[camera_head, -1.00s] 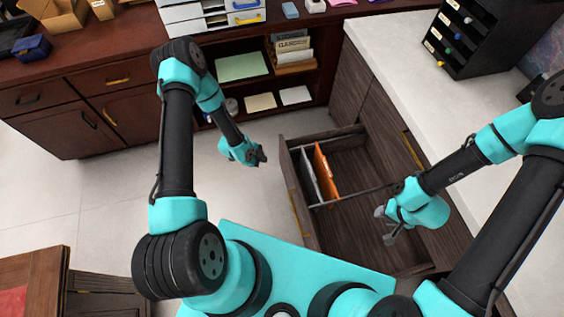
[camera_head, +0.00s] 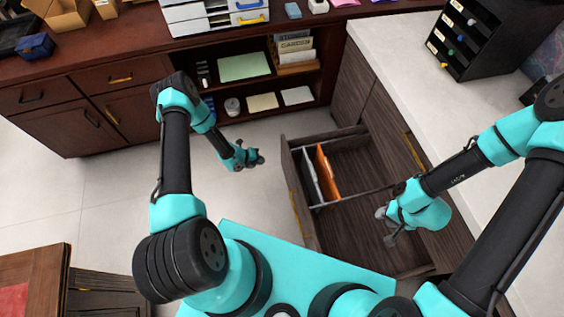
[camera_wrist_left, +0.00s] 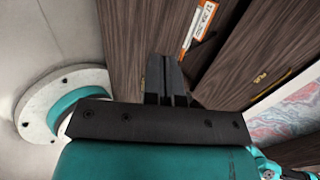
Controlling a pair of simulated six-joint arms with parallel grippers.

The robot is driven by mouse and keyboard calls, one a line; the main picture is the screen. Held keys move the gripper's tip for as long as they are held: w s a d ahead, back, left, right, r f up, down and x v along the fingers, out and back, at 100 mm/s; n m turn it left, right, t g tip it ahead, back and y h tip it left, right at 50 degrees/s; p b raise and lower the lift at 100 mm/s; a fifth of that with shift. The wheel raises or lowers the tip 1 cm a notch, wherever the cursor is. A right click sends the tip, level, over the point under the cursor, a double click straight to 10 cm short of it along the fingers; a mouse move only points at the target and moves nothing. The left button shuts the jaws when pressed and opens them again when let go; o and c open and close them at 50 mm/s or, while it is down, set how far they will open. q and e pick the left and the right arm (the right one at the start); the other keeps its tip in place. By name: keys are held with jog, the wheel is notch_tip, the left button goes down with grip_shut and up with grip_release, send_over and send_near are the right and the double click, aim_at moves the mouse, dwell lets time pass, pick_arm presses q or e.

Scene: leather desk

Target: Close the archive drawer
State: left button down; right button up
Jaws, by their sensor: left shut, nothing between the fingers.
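The archive drawer (camera_head: 350,222) is a dark wood drawer pulled out from the cabinet under the white counter. An orange folder (camera_head: 327,172) and a grey folder (camera_head: 310,178) stand in its far section behind a metal rod. A brass handle (camera_head: 296,215) is on its front. My left gripper (camera_head: 258,158) is shut and empty, left of the drawer's front and apart from it. In the left wrist view its fingers (camera_wrist_left: 166,80) point toward wood panels. My right gripper (camera_head: 386,227) is over the drawer's open inside, with its fingers apart.
The counter (camera_head: 385,60) with a black organizer (camera_head: 475,40) is on the right. A brown desk with shelves (camera_head: 240,70) stands at the back. Pale floor (camera_head: 110,200) lies free left of the drawer. A wooden cabinet (camera_head: 35,275) is at the lower left.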

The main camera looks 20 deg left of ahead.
pick_arm(q)
jog(key=shift+f, duration=0.1)
jog(key=w+d+r+x, duration=0.1)
jog(key=r+x, duration=0.1)
jog(key=x, duration=1)
jog(key=shift+w+d+f, duration=0.2)
jog(key=shift+d+f, duration=0.05)
jog(key=shift+d, duration=0.25)
